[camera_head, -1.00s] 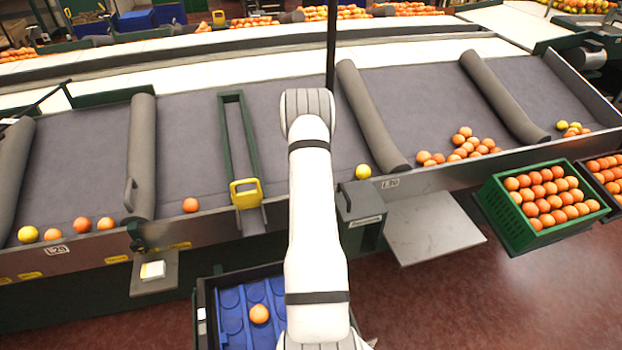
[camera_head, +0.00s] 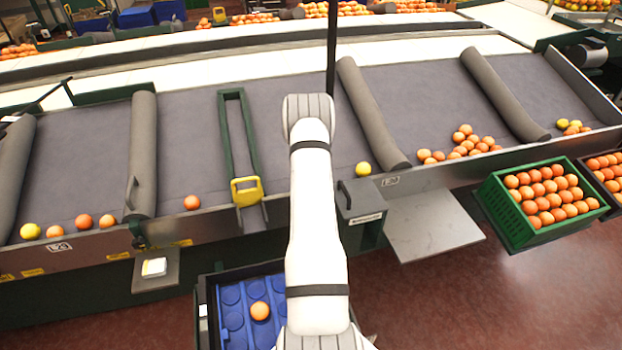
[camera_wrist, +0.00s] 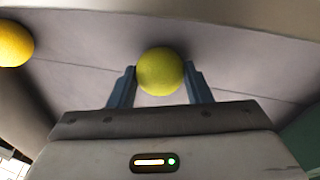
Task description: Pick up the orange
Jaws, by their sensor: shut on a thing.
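In the wrist view, a round yellow-green fruit (camera_wrist: 160,72) sits between the two blue-grey fingers of my gripper (camera_wrist: 161,86). The gripper is shut on it, one finger on each side. The fruit is close to the grey surface; I cannot tell if it touches. In the head view my white arm hides the gripper and this fruit. A yellow-orange fruit (camera_wrist: 14,44) shows at the left of the wrist view, apart from the fingers. A single orange (camera_head: 260,311) lies in a blue-lined tray (camera_head: 232,296) below the sorting table in the head view.
The grey sorting table (camera_head: 185,140) has padded dividers (camera_head: 141,155). A yellow fruit (camera_head: 363,169) lies right of my arm, an orange (camera_head: 192,203) left. More oranges (camera_head: 460,145) lie farther right. A green crate (camera_head: 515,232) of oranges stands at the front right.

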